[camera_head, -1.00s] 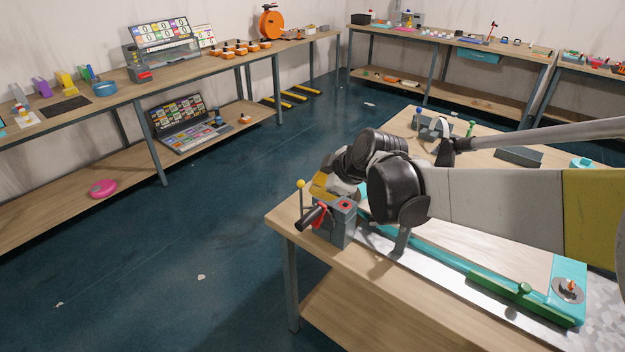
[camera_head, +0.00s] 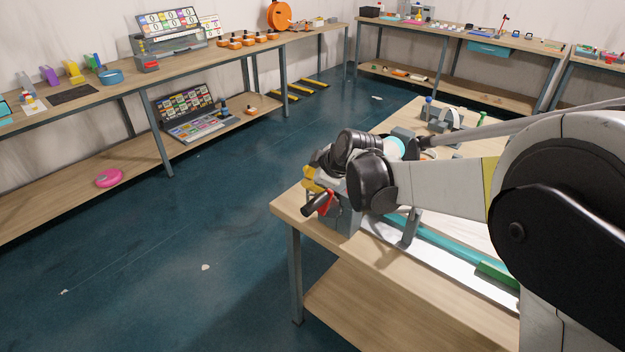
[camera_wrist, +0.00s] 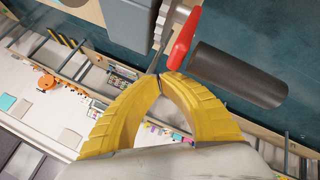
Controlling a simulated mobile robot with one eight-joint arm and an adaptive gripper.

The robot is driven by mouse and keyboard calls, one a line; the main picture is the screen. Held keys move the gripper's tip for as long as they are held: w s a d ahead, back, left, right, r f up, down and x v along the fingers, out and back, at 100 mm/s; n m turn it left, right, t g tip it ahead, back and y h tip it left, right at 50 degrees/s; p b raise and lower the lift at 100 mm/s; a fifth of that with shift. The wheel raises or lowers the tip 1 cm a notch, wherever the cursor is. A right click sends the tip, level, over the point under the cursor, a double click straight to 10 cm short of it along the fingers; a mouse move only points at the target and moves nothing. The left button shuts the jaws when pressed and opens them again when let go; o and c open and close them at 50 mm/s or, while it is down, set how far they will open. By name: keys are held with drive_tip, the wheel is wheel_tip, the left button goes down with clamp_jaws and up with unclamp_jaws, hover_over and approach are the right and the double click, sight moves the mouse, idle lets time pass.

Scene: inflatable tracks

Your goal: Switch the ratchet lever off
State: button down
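The ratchet device is a grey block (camera_head: 345,214) at the near left corner of the wooden table. A red lever (camera_head: 326,202) and a dark cylinder (camera_head: 313,206) stick out on its left side. In the wrist view, the red lever (camera_wrist: 183,40) lies just right of my fingertips, between a grey toothed wheel (camera_wrist: 161,25) and the dark cylinder (camera_wrist: 238,73). My gripper (camera_wrist: 161,78) has yellow fingers whose tips come together. A thin dark rod (camera_wrist: 157,58) reaches the tips; I cannot tell whether it is between them. In the head view, my gripper (camera_head: 310,180) is at the block's top left.
A teal rail (camera_head: 430,242) and a green piece (camera_head: 497,272) lie along the table (camera_head: 283,207) to the right of the block. A grey post (camera_head: 411,228) stands close under my wrist. Open floor is to the left.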

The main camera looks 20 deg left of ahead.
drive_tip(key=shift+a+r, duration=0.1)
idle(0.3)
drive_tip(key=shift+w+a+h+p, duration=0.1)
drive_tip(key=shift+a+h+p, duration=0.2)
drive_tip(key=shift+p, duration=0.2)
drive_tip(key=shift+w+a+r+g, duration=0.1)
drive_tip(key=shift+a+g, duration=0.05)
drive_tip(key=shift+g, duration=0.15)
drive_tip(key=w+a+f+g+h+p, duration=0.1)
drive_tip(key=w+a+g+h+p, duration=0.1)
drive_tip(key=a+h+p, duration=0.3)
drive_tip(key=shift+w+a+n, duration=0.25)
drive_tip(key=shift+a+n, duration=0.15)
drive_tip(key=shift+a, duration=0.05)
drive_tip(key=shift+s+d+f, duration=0.2)
drive_tip(key=shift+s+d, duration=0.05)
drive_tip(key=shift+d, duration=0.3)
drive_tip(key=shift+r, duration=0.1)
